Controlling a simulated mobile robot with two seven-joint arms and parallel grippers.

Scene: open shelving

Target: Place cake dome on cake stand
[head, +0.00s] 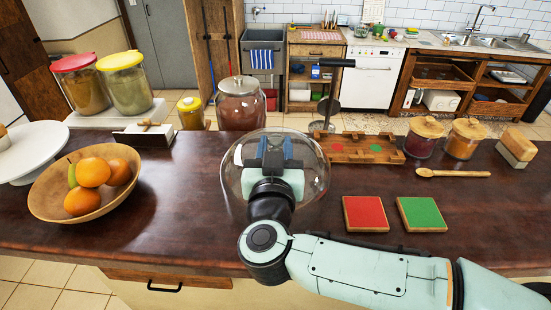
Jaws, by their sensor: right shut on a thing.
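The clear glass cake dome (314,165) is at the middle of the counter in the head view. My right gripper (277,150) overlaps it from the front and is shut on it. The arm hides the dome's lower front, and I cannot tell whether its rim touches the counter. The white cake stand (36,150) is at the far left, partly cut off by the picture edge. A small pale and brown thing (3,134) shows on it. My left gripper is not in view.
A wooden fruit bowl (51,205) stands between stand and dome. Behind are large jars (126,85), a yellow-lidded jar (191,114) and a brown-filled jar (241,106). Right are red (365,213) and green (421,213) tiles, a wooden tray (347,157) and a spoon (452,173).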

